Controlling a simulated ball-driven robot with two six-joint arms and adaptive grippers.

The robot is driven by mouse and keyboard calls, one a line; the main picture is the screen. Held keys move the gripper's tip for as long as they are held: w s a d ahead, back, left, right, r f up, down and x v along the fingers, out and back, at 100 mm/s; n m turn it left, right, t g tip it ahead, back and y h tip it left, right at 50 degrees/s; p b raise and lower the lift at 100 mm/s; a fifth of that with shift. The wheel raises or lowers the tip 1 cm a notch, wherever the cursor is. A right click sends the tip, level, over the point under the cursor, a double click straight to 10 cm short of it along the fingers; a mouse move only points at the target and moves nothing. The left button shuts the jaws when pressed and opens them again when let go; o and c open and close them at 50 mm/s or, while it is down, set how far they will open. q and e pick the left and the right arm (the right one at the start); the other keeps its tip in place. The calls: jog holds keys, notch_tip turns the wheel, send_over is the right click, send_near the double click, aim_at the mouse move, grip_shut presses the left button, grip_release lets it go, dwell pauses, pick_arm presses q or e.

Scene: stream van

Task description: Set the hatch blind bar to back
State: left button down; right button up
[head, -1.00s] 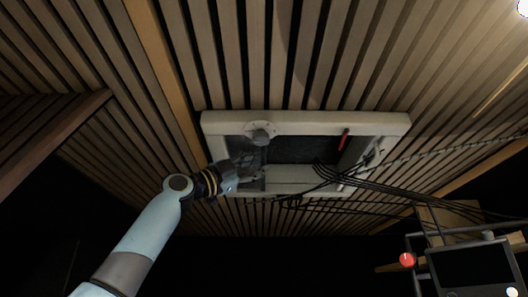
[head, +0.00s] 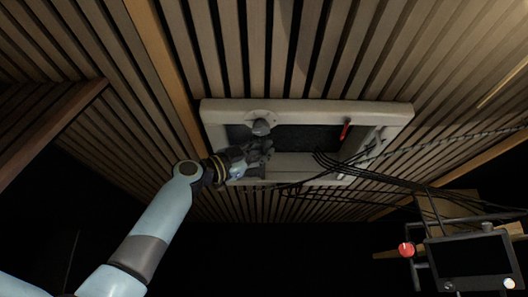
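The roof hatch (head: 300,107) is a pale rectangular frame in the slatted ceiling, with a dark blind or opening (head: 305,138) inside. A pale strip (head: 295,162) runs along the lower side of the dark area; I cannot tell for sure whether it is the blind bar. My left gripper (head: 265,150) is at the left part of the hatch, just below a round grey knob (head: 261,127) on the frame's upper side. Its dark fingers overlap the dark area, so whether they are open, or touch anything, is unclear. My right gripper is not in view.
A red handle (head: 345,131) sits at the hatch's right side. Several black cables (head: 370,171) hang from the hatch toward the right. A dark monitor (head: 470,262) on a frame with a red ball (head: 406,250) stands at lower right.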

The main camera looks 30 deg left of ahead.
pick_arm(q)
jog(key=shift+f, duration=0.15)
jog(key=s+a+b, duration=0.2)
jog(key=a+b, duration=0.1)
jog(key=shift+s+a, duration=0.15)
jog(key=shift+a, duration=0.15)
jog(key=c, duration=1.9)
grip_release()
jog(key=shift+f, duration=0.1)
jog(key=shift+o, duration=1.3)
jog(key=v, duration=0.7)
jog(key=shift+s, duration=0.25)
